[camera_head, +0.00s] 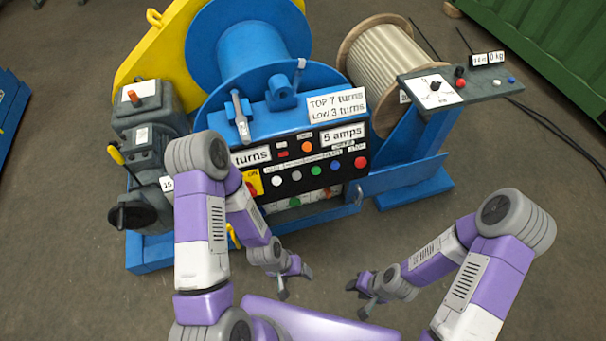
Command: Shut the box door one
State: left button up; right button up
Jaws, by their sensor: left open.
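The blue box door (402,176) is a thin panel at the right front edge of the control box (345,150). It stands swung out to the right, away from the box front. Below the row of buttons, the low opening (300,203) shows light parts inside, partly hidden by my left arm. My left gripper (296,283) is open and empty, in front of the box and left of the door. My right gripper (357,298) looks open and empty, lower in the view than the door and apart from it.
A blue winch drum (250,50) and yellow guard (150,55) stand behind the box, with a grey motor (145,115) at left. A rope spool (385,60) and a control stand (425,130) are at right. The floor in front is clear.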

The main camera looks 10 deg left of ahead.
aim_at(393, 178)
jog(key=u, duration=0.15)
jog(key=k, duration=0.25)
jog(key=z, duration=1.05)
jog(key=i, duration=0.25)
jog(key=u, duration=1.4)
jog(key=k, duration=0.2)
jog(key=z, duration=2.4)
jog(key=i, duration=1.55)
